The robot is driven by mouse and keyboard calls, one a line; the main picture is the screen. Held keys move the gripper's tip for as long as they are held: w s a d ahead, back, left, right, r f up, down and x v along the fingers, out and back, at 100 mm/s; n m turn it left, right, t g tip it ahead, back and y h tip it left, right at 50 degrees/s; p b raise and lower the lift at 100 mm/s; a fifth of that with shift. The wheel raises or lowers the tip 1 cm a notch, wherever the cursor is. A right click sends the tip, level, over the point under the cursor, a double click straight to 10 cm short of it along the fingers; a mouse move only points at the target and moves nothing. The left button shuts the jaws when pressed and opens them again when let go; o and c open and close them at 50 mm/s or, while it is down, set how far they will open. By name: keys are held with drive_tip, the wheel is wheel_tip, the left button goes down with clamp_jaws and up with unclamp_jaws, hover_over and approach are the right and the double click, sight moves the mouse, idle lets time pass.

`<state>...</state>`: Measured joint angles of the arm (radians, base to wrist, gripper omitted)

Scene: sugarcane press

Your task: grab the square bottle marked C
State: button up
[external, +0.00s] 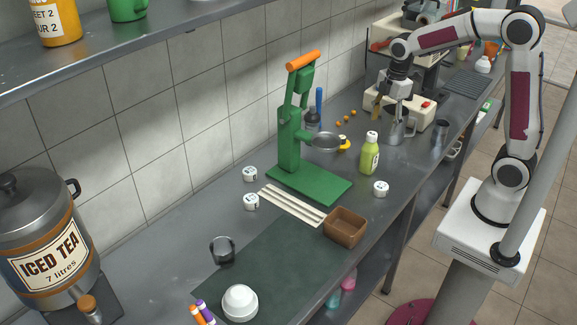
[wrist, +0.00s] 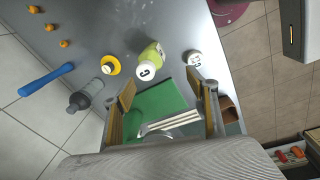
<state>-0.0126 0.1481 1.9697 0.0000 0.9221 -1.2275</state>
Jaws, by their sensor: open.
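A yellow-green bottle with a white cap (external: 370,155) stands on the counter right of the green press. In the wrist view the bottle (wrist: 152,55) is ahead of my gripper, with a dark round letter-like mark on its white top; I cannot read it surely as C. Small white pieces with dark marks stand nearby, one right of the bottle (external: 381,188) and two left of the press (external: 250,174) (external: 251,202). My gripper (external: 393,107) is open above the far counter, beyond the bottle and apart from it. Its tan fingers (wrist: 168,98) spread wide in the wrist view.
A brown box (external: 345,227) and pale sticks (external: 292,205) lie nearer. A grey bottle (external: 312,121) stands behind the pan.

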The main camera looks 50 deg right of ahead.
sight(370, 134)
drive_tip(key=w+f+n, duration=0.1)
drive_tip(key=f, duration=0.1)
drive_tip(key=w+f+n, duration=0.1)
drive_tip(key=w+f, duration=0.1)
drive_tip(key=w+f+n+g, duration=0.1)
drive_tip(key=f, duration=0.1)
drive_tip(key=shift+w+a+f+n, duration=0.15)
drive_tip(key=shift+w+n, duration=0.1)
drive_tip(key=shift+n, duration=0.15)
drive_tip(key=shift+f, duration=0.15)
drive_tip(key=shift+f, duration=1.15)
drive_tip(key=shift+f, duration=0.1)
drive_tip(key=shift+s+d+f, duration=0.15)
drive_tip(key=shift+d+f, duration=0.05)
drive_tip(key=shift+f, duration=0.75)
drive_tip(key=shift+s+d+f, duration=0.15)
drive_tip(key=shift+d+f, duration=0.05)
drive_tip(key=shift+f, duration=1.4)
